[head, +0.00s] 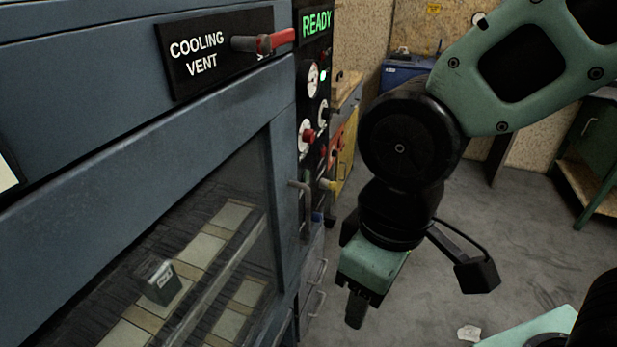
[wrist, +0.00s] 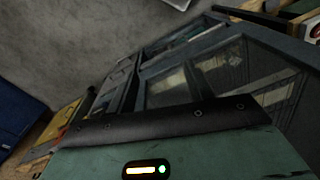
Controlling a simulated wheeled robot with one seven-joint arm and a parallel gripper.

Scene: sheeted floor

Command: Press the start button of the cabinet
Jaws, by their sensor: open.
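The blue-grey cabinet (head: 120,130) fills the left of the head view, with a glass window in its front. Its narrow black control panel (head: 311,95) is seen at a steep angle. A green READY display (head: 316,22) is lit at its top. Below are a dial, a small lit green light (head: 323,76), a red button (head: 308,135) and other knobs. I cannot tell which control is the start button. My gripper (head: 355,310) points down, to the right of the panel and below it, apart from it. It is open and holds nothing visible. The cabinet (wrist: 160,62) also shows tilted in the wrist view.
A red-handled lever (head: 265,43) sticks out by the COOLING VENT label. A door handle (head: 302,190) and a yellow-tipped knob (head: 326,184) protrude near the panel. A green bench (head: 595,135) stands at the right. The grey floor (head: 510,230) between is mostly clear.

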